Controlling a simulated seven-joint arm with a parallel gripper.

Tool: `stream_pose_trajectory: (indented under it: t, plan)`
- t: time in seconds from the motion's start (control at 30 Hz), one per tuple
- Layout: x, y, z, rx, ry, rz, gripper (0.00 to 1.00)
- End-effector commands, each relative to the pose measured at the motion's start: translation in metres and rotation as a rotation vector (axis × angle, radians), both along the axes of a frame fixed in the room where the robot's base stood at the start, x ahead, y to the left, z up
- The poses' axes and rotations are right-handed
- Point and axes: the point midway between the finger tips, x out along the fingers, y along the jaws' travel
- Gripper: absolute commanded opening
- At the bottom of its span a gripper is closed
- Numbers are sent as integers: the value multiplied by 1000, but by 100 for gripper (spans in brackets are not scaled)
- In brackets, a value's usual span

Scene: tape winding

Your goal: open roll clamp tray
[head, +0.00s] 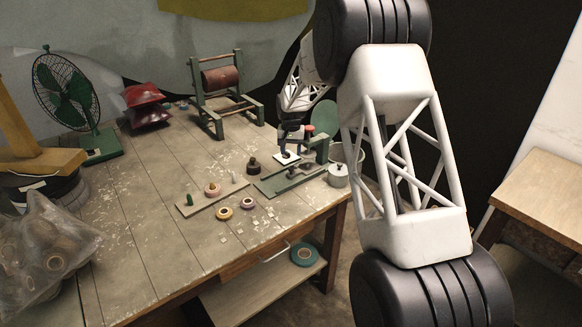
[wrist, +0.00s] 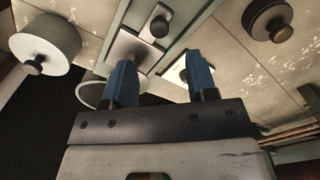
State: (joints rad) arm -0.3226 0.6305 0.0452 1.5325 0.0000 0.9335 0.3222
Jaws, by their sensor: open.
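A long green metal base (head: 268,186) lies at the table's right corner, with a dark knob and a small upright green bracket (head: 322,150) at its far end. It looks like the roll clamp. My gripper (head: 288,150) is above its far side, close to a white square plate (head: 284,160). In the wrist view my gripper (wrist: 161,65) has two blue fingers spread apart with nothing held between them. Beyond them are a metal plate (wrist: 128,46) and a dark knob (wrist: 160,26). The white plate is partly behind the right finger. Whether a finger touches anything cannot be told.
A lidded pot (head: 338,176) stands at the table's right edge; it also shows in the wrist view (wrist: 45,50). A teal roll (head: 304,255) lies on a shelf below.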

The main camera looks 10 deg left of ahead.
Motion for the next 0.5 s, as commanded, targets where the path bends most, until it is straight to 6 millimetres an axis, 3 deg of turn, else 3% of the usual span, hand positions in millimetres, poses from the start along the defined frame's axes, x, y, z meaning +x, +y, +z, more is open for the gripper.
stream_pose_trajectory:
  t: [0.27,0.5]
  plan:
    - [0,0,-3,0,1,0,52]
    - [0,0,-21,0,1,0,52]
